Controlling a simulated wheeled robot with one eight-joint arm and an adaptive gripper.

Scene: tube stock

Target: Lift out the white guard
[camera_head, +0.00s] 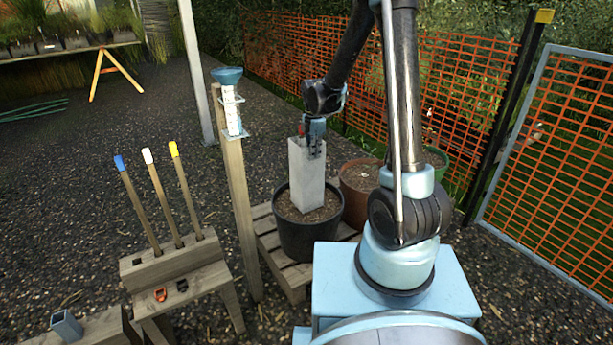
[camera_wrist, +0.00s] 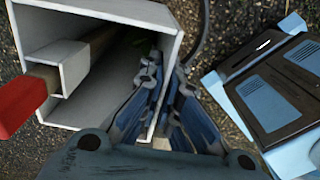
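The white guard (camera_head: 304,180) is a tall square tube standing upright in a black pot (camera_head: 307,238) of soil. Its open top (camera_wrist: 160,12) fills the left of the wrist view. A red-tipped stake (camera_wrist: 18,108) with a small square sleeve (camera_wrist: 88,66) shows inside the opening. My gripper (camera_head: 315,148) is at the guard's top rim, on its right side. In the wrist view my gripper (camera_wrist: 165,80) has one finger inside the guard and one outside, with a wall between them. I cannot tell if both fingers press on the wall.
The black pot stands on a wooden pallet (camera_head: 268,226), close to a brown pot (camera_head: 359,212). A wooden post with a blue funnel (camera_head: 227,75) is to the left. A wooden rack (camera_head: 172,258) holds three colour-tipped stakes. Orange fencing (camera_head: 470,85) runs behind.

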